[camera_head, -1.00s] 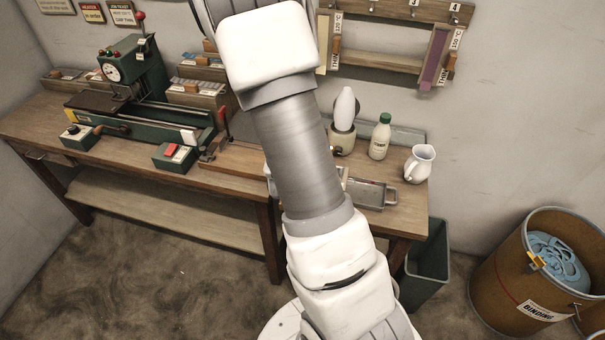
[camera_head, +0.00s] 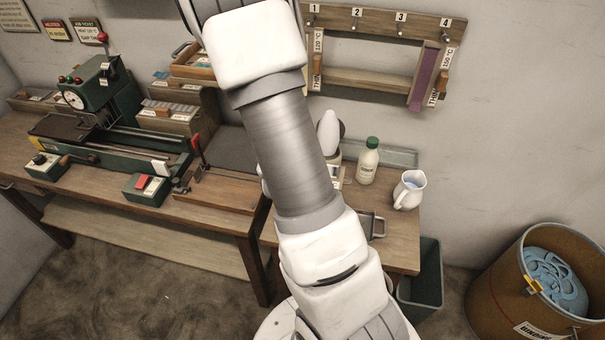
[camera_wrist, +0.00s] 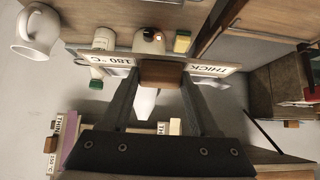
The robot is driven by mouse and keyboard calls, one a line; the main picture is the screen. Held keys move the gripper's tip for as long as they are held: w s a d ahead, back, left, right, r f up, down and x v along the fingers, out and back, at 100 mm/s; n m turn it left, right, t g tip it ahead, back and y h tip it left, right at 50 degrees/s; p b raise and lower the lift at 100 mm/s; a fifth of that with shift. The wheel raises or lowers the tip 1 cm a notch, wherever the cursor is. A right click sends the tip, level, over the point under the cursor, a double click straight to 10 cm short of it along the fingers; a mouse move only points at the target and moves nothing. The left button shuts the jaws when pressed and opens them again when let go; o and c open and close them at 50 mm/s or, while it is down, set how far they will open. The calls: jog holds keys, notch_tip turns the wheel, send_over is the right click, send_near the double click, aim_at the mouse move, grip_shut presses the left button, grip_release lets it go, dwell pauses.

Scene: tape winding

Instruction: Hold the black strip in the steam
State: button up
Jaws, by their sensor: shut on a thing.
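My gripper (camera_wrist: 161,85) is shut on the brown wooden block of a long strip (camera_wrist: 215,68) lying crosswise in the wrist view. Its labels read "THICK" and "180 °C". Little of the strip's own colour shows, so I cannot confirm it is black. The cream steam pot (camera_wrist: 149,40) is beyond the block, with a small orange light. A white plume (camera_wrist: 143,103) shows between my fingers; I cannot tell whether the strip is in it. In the head view the white plume (camera_head: 328,132) rises beside my arm, which hides the gripper and strip.
A wall rack (camera_head: 375,78) holds labelled strips. A green winding machine (camera_head: 102,95) is left. A bin (camera_head: 422,285) and barrel (camera_head: 500,290) stand right.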

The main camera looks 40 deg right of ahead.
jog(key=w+d+f+b, duration=0.1)
jog(key=w+d+f, duration=0.1)
jog(key=w+d, duration=0.7)
jog(key=shift+w+d+b, duration=0.15)
jog(key=shift+d+b, duration=0.25)
jog(key=shift+d, duration=0.5)
dwell(2.8)
jog(key=shift+s+a+r+p, duration=0.1)
jog(key=shift+s+a+r, duration=0.25)
jog(key=shift+s+a, duration=1.05)
jog(key=shift+s+a+r+p, duration=0.15)
jog(key=shift+s+a+r, duration=0.2)
jog(key=shift+s+a, duration=1.1)
jog(key=shift+s+a+r+p, duration=0.1)
jog(key=shift+s+a+r, duration=0.25)
jog(key=shift+s+a, duration=1.05)
jog(key=shift+w+a, duration=0.4)
